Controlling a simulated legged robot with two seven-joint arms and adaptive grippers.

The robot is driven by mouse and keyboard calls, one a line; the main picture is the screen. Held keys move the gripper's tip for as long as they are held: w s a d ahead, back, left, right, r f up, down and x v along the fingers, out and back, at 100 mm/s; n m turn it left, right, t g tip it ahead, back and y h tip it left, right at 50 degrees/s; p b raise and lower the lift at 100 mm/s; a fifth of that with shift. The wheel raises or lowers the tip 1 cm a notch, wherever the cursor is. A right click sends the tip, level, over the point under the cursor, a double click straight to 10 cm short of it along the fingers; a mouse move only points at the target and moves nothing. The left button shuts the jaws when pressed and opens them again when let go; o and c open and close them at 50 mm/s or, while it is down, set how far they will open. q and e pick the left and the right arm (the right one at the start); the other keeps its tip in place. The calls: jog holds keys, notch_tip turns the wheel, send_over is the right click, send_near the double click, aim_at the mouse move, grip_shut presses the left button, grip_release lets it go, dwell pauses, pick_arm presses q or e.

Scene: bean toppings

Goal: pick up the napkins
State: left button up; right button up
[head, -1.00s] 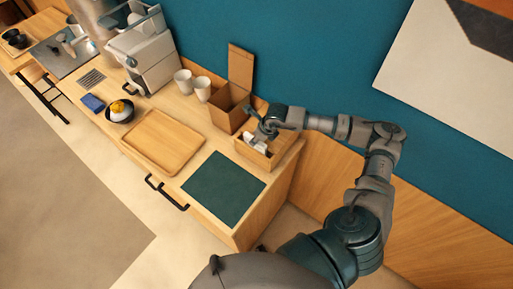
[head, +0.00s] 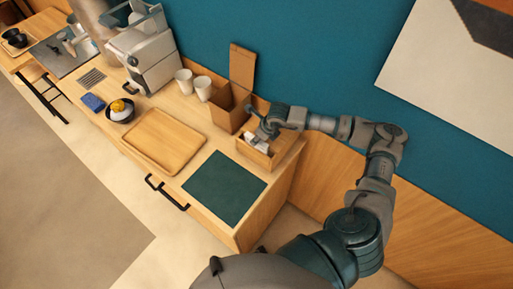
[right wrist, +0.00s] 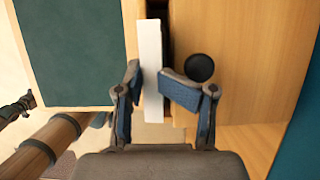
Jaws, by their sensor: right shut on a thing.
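The white napkins (right wrist: 152,70) stand on edge in the right wrist view, between the two fingers of my right gripper (right wrist: 155,85). The gripper is shut on them. In the head view the napkins (head: 257,143) show as a small white patch in a wooden box (head: 255,155) at the right end of the counter. My right gripper (head: 262,132) reaches down into that box from above, and its fingertips are partly hidden there. Whether the napkins are clear of the box floor I cannot tell.
A dark green mat (head: 224,188) lies in front of the box, with a wooden tray (head: 164,141) to its left. An open cardboard box (head: 229,108) and white cups (head: 203,88) stand by the wall. A dark round knob (right wrist: 199,68) is close to the right finger.

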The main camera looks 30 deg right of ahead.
dwell(0.3)
jog(key=shift+r+p, duration=0.35)
jog(key=shift+p, duration=0.25)
jog(key=shift+c, duration=0.8)
notch_tip(320, 180, up, 18)
jog(key=b, duration=0.3)
grip_shut()
